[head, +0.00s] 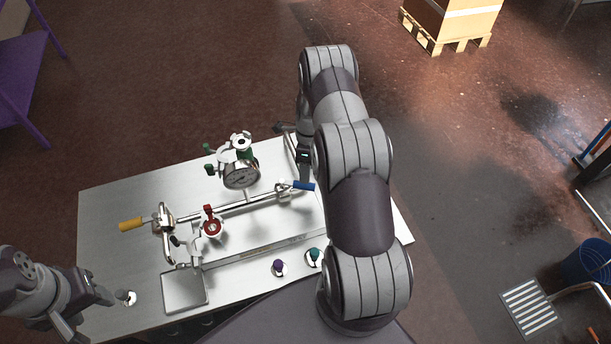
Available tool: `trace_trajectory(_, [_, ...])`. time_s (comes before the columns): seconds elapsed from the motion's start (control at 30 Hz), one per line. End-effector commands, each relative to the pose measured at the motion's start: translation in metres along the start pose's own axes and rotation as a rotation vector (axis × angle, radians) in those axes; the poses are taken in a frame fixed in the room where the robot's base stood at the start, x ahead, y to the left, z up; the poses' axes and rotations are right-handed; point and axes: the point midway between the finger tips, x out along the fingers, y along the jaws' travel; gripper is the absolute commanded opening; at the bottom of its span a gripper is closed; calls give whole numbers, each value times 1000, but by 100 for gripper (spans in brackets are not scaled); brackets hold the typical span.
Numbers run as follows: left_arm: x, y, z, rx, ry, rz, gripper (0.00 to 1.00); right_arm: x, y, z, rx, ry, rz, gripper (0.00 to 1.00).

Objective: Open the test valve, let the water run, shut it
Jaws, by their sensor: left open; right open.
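A metal pipe rig lies across the pale worktop (110,212). It carries a valve with a yellow lever (131,224) at left, a valve with a blue lever (303,186) at right, and a small valve with a red handle (211,222) between them. Which is the test valve is not marked. A round gauge (240,174) stands behind the pipe. A shallow square tray (186,307) sits in front of the red valve; no water shows. My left gripper (92,312) is open and empty at the front left. My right gripper (291,143) is open beyond the blue lever, partly hidden by my arm.
A purple knob (279,266) and a teal knob (314,256) sit at the worktop's front right, and a dark knob (125,297) near my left gripper. A loaded pallet (450,35) and a blue bucket (588,264) stand on the floor.

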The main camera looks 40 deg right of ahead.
Motion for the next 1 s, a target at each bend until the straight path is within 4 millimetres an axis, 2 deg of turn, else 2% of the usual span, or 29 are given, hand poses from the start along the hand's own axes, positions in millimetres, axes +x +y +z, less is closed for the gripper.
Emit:
trace_trajectory(0.03, [-9,0,-1,0,0,0,51,8,2,0,0,1,4,51])
trace_trajectory(0.1, [-13,0,-2,0,0,0,51,23,2,0,-1,1,3,51])
trace_trajectory(0.3, [-18,0,-2,0,0,0,51,49,0,0,-3,0,0,51])
trace_trajectory(0.6, [-18,0,-2,0,0,0,51,53,0,0,-3,0,-2,51])
trace_trajectory(0.67, [-18,0,-2,0,0,0,51,53,0,0,-3,0,-1,35])
trace_trajectory(0.7, [-18,0,-2,0,0,0,51,53,0,0,-3,0,-1,22])
trace_trajectory(0.77, [-18,0,-2,0,0,0,51,53,0,0,-3,0,-1,2])
trace_trajectory(0.8, [-18,0,-2,0,0,0,51,53,0,0,-3,0,-1,0])
trace_trajectory(1.0, [-18,0,-2,0,0,0,51,53,0,0,3,-1,-1,0])
